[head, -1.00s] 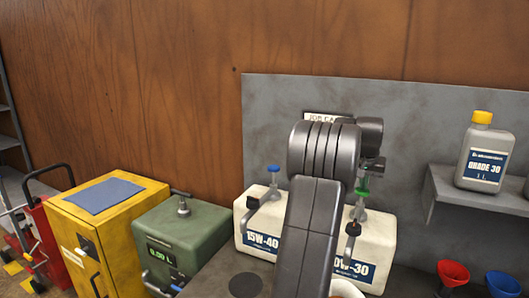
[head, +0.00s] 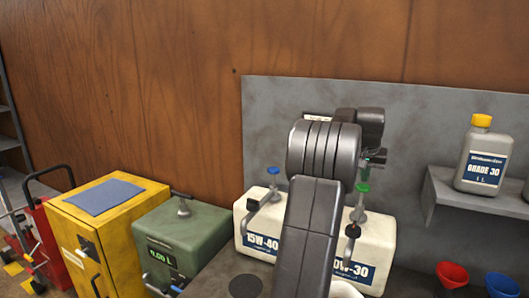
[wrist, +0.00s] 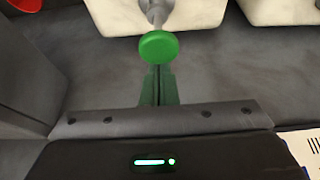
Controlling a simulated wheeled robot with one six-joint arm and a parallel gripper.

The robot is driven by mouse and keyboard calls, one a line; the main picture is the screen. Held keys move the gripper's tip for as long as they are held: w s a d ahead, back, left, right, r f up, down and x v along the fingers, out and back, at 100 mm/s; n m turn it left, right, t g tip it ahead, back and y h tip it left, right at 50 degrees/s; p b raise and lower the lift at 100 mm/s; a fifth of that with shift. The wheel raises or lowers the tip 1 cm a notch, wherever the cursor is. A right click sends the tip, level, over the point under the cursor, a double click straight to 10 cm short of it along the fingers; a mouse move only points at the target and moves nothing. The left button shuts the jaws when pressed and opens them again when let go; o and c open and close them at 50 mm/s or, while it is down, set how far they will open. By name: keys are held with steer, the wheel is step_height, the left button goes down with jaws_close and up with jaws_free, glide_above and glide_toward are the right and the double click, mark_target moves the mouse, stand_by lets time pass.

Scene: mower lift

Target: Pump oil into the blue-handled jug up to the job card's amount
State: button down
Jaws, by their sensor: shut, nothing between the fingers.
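The white 10W-30 drum (head: 376,262) carries a pump with a green knob (head: 363,187). My gripper (head: 372,160) is just above that knob, partly hidden behind my arm. In the wrist view the shut, empty fingers (wrist: 158,72) point at the green knob (wrist: 158,46); I cannot tell whether they touch it. A white rim (head: 345,289), maybe of a jug, shows at the bottom edge; no blue handle is visible. The job card (head: 316,115) on the grey panel is mostly hidden by my arm, and its amount cannot be read.
The 15W-40 drum (head: 262,228) with a blue-topped pump stands left of my arm. A green tank (head: 185,232) with a digital display and a yellow cabinet (head: 110,225) are further left. A GRADE 30 bottle (head: 482,160) stands on a shelf above red (head: 452,274) and blue (head: 502,284) funnels.

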mark_target(363, 187)
steer(key=shift+f, duration=0.1)
steer(key=shift+f+b, duration=1.65)
steer(key=shift+f, duration=1.45)
steer(key=shift+r, duration=0.2)
steer(key=shift+r+p, duration=1.7)
steer(key=shift+r, duration=1.3)
step_height(363, 187, up, 6)
